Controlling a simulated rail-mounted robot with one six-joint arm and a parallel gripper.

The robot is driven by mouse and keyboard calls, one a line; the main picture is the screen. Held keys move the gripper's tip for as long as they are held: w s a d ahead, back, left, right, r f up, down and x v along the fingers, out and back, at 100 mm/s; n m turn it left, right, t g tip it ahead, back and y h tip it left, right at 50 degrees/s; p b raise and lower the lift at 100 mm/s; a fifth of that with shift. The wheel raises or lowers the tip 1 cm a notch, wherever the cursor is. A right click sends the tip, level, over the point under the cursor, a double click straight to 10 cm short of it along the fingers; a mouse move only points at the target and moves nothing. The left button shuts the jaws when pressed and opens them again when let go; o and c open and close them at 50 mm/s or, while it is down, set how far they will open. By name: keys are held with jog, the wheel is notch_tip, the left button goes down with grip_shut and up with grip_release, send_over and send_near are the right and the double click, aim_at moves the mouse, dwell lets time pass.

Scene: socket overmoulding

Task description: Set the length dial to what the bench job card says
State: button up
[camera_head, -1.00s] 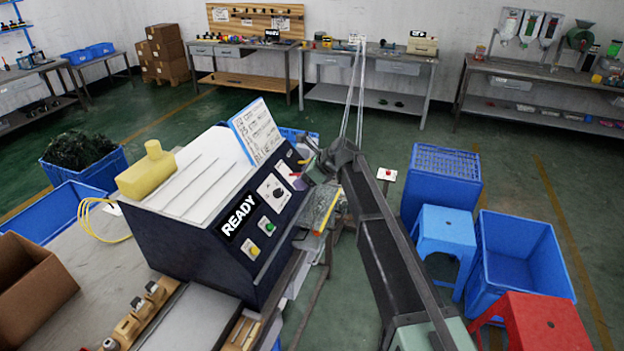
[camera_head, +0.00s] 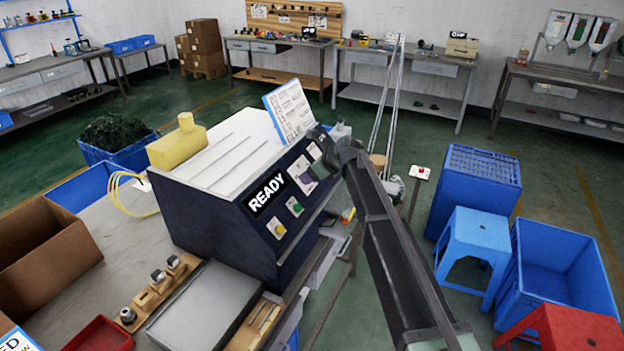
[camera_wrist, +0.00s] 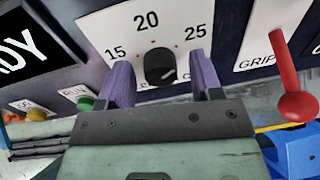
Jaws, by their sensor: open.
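The length dial (camera_wrist: 160,67) is a black round knob on a white plate marked 15, 20 and 25, in the wrist view. A small light mark on the knob sits toward its lower right; the exact setting is unclear. My gripper (camera_wrist: 160,62) is open, with one purple finger on each side of the knob and gaps visible. In the head view my arm partly hides the dial plate (camera_head: 302,175). A white written sheet with a blue edge (camera_head: 290,108) stands on top of the machine; its writing is too small to read.
Right of the dial is a red-knobbed lever (camera_wrist: 296,100) by a label starting "GRIP". A green button (camera_wrist: 87,103) and a yellow button sit lower left. The dark machine's display (camera_head: 267,193) reads READY. Blue crates (camera_head: 560,262) and stools stand on the right.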

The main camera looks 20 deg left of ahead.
jog(key=c, duration=0.9)
jog(key=shift+n, duration=0.4)
jog(key=n, duration=0.4)
jog(key=shift+n+b, duration=0.3)
jog(key=n+y, duration=0.1)
jog(key=n, duration=0.5)
jog(key=shift+d+b, duration=0.1)
jog(key=shift+b, duration=0.2)
jog(key=shift+n, duration=0.3)
jog(key=o, duration=0.9)
